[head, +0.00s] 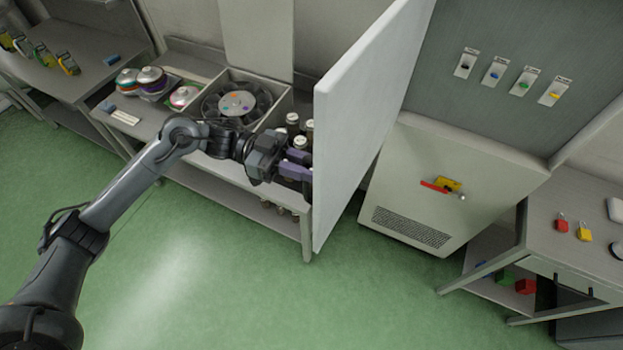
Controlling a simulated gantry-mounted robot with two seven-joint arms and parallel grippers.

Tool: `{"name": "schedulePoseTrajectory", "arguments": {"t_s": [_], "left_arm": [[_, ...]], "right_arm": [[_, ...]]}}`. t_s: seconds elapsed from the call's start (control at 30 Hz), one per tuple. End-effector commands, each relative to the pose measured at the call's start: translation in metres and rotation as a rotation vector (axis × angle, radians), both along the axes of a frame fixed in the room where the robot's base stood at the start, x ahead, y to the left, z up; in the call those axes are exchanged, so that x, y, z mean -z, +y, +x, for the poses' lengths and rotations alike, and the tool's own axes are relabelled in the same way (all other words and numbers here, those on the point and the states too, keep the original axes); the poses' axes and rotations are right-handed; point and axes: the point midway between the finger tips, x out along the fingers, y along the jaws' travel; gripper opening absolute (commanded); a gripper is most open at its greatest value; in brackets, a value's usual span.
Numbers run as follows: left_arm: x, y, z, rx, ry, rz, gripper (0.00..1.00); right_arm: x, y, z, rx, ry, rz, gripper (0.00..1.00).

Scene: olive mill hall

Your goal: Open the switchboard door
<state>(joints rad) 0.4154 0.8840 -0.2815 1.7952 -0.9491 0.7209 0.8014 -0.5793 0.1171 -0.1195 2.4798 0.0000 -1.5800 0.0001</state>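The switchboard door (365,115) is a white panel that stands swung out from the switchboard (510,95). The grey inside of the switchboard shows to the right of the door, with several labelled switches (494,71) on it. My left gripper (298,166) is at the door's left edge, at about mid-height. Its purple fingers run up to the edge, and their tips are partly hidden there. I cannot tell whether they touch the door or how far apart they are. My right gripper is out of view.
A white lower cabinet (420,185) has a red and yellow handle (441,186) and a vent. A bench (190,150) with a round fan-like part, stacked discs and bottles stands behind my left arm. A table (575,210) with padlocks is at right. Green floor is clear in front.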

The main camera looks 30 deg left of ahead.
Motion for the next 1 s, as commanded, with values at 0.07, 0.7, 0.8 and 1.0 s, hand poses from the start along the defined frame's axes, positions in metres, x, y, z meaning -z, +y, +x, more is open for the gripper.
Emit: {"name": "schedulePoseTrajectory", "arguments": {"t_s": [0.07,0.7,0.8,1.0], "left_arm": [[0.001,0.003,0.0035,0.007,-0.001,0.0,0.0],[0.0003,0.0064,0.0076,0.017,0.0,0.001,0.32],[0.0003,0.0064,0.0076,0.017,-0.001,0.0,0.37],[0.0002,0.0064,0.0074,0.017,-0.001,0.0,0.37]], "right_arm": [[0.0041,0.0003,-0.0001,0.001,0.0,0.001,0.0],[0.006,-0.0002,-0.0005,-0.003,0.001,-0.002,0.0],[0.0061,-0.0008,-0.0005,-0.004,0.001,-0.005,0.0],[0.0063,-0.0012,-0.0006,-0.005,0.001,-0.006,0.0]]}}
